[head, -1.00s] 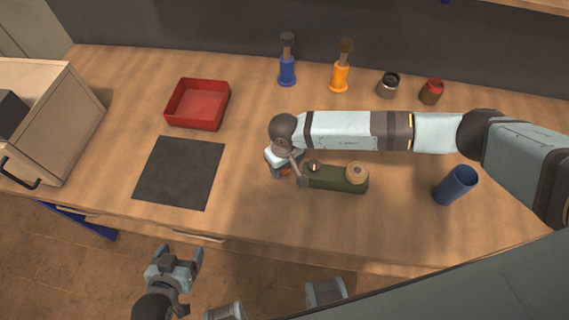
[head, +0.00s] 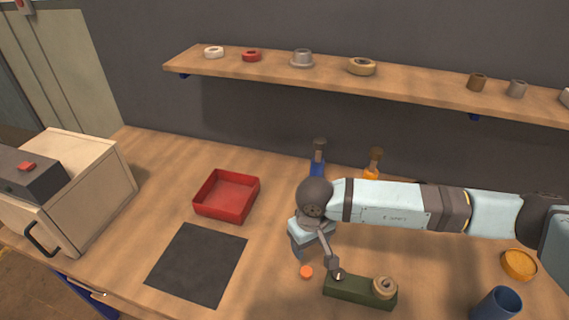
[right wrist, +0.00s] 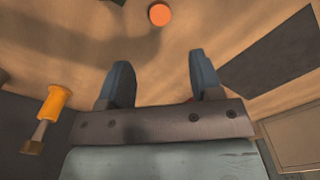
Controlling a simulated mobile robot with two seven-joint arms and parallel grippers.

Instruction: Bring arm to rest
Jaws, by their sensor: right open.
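My right arm reaches in from the right over the workbench (head: 140,225). Its gripper (head: 299,252) hangs over the bench, left of the green block (head: 345,289), partly hidden by its own wrist. In the right wrist view the two fingers of my right gripper (right wrist: 162,82) are spread wide with nothing between them. A small orange disc (head: 306,272) lies on the bench close to the gripper. It also shows beyond the fingertips in the wrist view (right wrist: 159,14). My left gripper is not in view.
A red tray (head: 222,212) and a dark mat (head: 197,265) lie left of the gripper. A wooden box (head: 105,195) stands far left. A shelf (head: 290,75) with several rings runs above. Blue (head: 317,168) and orange (head: 372,173) handled tools, a blue cup (head: 497,303) and a yellow dish (head: 519,262) stand around my arm.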

